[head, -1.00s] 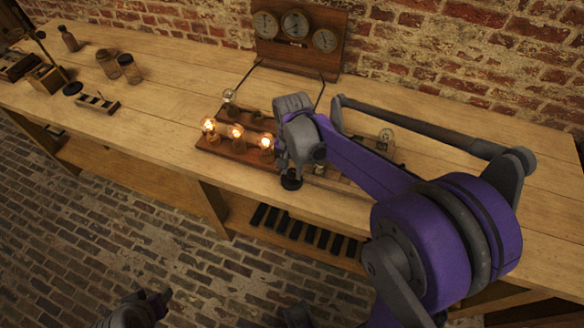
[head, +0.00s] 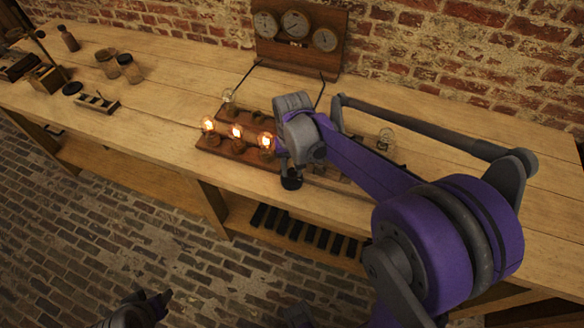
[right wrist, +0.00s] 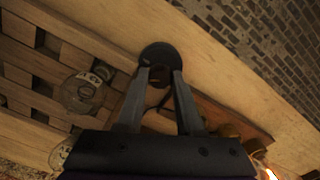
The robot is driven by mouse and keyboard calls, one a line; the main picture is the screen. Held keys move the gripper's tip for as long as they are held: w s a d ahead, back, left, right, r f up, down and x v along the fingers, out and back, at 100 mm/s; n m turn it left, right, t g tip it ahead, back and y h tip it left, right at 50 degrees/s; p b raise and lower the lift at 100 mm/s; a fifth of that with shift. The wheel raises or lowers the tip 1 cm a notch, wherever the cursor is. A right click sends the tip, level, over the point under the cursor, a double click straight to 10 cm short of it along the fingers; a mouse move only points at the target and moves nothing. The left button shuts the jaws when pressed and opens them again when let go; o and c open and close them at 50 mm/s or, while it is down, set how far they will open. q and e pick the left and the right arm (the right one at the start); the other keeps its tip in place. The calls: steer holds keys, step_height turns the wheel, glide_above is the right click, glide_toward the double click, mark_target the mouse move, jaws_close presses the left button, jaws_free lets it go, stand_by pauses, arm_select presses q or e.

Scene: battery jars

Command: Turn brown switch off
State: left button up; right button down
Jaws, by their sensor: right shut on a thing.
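My right gripper (head: 289,172) is at the front edge of the table, beside the brown wooden lamp board (head: 216,149). In the right wrist view the gripper's two fingers (right wrist: 160,76) reach a dark round knob (right wrist: 158,52) and are shut on it. The knob also shows below the gripper in the head view (head: 291,184). The rest of the switch is mostly hidden by my gripper, and its brown colour cannot be made out. Three bulbs (head: 237,131) on the board are lit. My left gripper (head: 150,298) is at the bottom left, partly cut off, above the floor.
An unlit bulb (head: 229,95) stands behind the lit ones, and another clear bulb (head: 387,137) is right of my arm. A wooden panel with dials (head: 297,60) is at the wall. Jars (head: 129,68) stand at left.

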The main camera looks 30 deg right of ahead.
mark_target(292, 171)
steer(key=n, duration=1.2)
steer(key=shift+n, duration=0.3)
stand_by(0.4)
steer(key=c, duration=0.5)
jaws_free()
steer(key=shift+c, duration=0.2)
steer(key=shift+r, duration=0.1)
step_height(292, 171, up, 11)
steer(key=shift+p, duration=0.35)
